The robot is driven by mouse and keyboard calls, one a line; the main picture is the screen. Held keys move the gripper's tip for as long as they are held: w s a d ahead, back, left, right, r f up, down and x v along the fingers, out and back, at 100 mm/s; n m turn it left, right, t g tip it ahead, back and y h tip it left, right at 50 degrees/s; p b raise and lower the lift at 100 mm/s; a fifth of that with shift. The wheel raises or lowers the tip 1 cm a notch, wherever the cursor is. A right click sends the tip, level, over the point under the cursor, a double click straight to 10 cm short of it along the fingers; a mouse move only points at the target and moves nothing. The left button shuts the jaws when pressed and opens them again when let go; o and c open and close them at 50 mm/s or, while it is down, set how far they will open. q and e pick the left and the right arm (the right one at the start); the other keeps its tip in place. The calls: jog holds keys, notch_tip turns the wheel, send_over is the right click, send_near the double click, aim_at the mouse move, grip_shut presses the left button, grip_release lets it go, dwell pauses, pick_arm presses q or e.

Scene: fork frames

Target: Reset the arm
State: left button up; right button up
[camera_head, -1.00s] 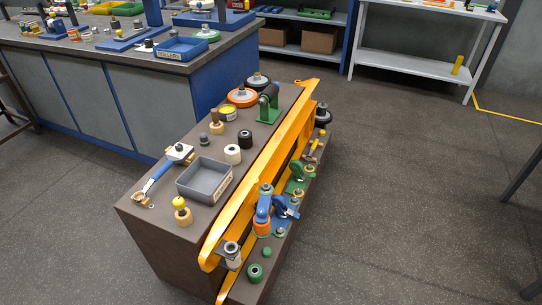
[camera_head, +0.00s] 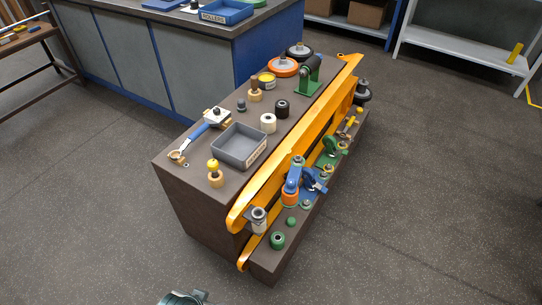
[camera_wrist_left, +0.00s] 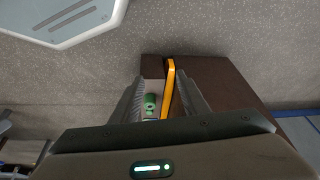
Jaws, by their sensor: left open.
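My left gripper (camera_wrist_left: 163,92) shows in the left wrist view with its two fingers apart and nothing held between them. Beyond the fingers lie the brown bench (camera_wrist_left: 215,85), the yellow-orange rail (camera_wrist_left: 170,85) and a green roller (camera_wrist_left: 150,101). In the head view, a small grey-green metal part at the bottom edge seems to be part of my arm. My right gripper is in neither view.
The brown bench (camera_head: 195,215) carries a grey tray (camera_head: 240,146), a blue-handled tool (camera_head: 195,137), rollers and wheels. The orange rail (camera_head: 300,145) runs along its side. A blue-grey cabinet (camera_head: 195,75) stands behind. Open floor (camera_head: 430,230) lies to the right.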

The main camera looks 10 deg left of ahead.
pick_arm(q)
notch_tip(320, 180, down, 20)
jog(key=s+d+t+p, duration=0.1)
jog(key=s+d+p, duration=0.1)
jog(key=p, duration=0.2)
jog(key=shift+h, duration=0.4)
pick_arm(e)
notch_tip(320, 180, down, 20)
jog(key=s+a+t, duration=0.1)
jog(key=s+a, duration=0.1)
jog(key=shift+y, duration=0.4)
pick_arm(q)
jog(key=shift+d, duration=0.1)
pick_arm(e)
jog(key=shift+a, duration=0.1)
